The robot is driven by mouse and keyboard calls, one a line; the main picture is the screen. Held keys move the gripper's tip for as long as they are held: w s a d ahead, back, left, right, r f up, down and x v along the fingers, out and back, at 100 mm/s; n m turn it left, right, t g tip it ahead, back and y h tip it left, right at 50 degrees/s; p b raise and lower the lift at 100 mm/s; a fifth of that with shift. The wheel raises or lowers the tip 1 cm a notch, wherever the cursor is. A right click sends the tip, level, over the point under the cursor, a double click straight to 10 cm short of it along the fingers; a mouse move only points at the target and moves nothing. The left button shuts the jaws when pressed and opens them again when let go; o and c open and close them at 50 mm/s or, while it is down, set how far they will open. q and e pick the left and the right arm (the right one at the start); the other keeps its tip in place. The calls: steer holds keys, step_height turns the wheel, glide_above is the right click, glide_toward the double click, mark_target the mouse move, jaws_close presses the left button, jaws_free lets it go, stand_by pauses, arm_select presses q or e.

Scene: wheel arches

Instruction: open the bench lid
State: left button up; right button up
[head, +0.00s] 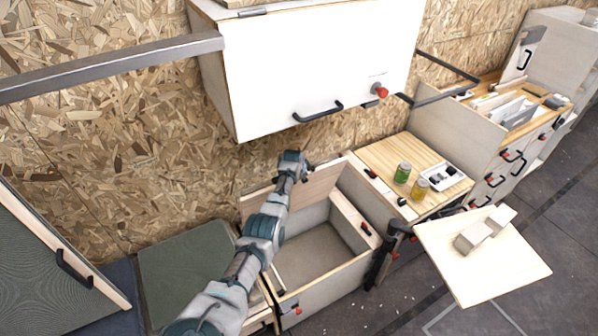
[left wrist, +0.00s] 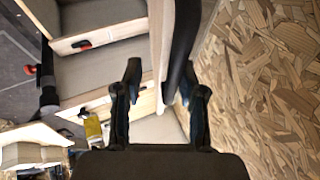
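The bench (head: 345,275) stands open in the head view, its pale interior in sight. Its lid (head: 316,188) is raised and tilted back toward the chipboard wall, wooden underside showing. My left gripper (head: 304,166) is at the lid's upper edge. In the left wrist view the lid (left wrist: 158,45), a wooden board with a dark layer behind it, runs between the fingers of my left gripper (left wrist: 160,82). The fingers are apart, with a gap between the left finger and the board. Whether the right finger touches the dark side is unclear. My right gripper is not in view.
A white overhead cabinet (head: 320,70) hangs above the bench. To the right, a wooden counter (head: 400,160) holds a green jar (head: 402,172) and a yellow jar (head: 419,188). A fold-out board (head: 490,270) with blocks juts out. A green cushion (head: 185,270) lies left of the bench.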

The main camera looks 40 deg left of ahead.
arm_select(q)
steer(key=v, duration=1.1)
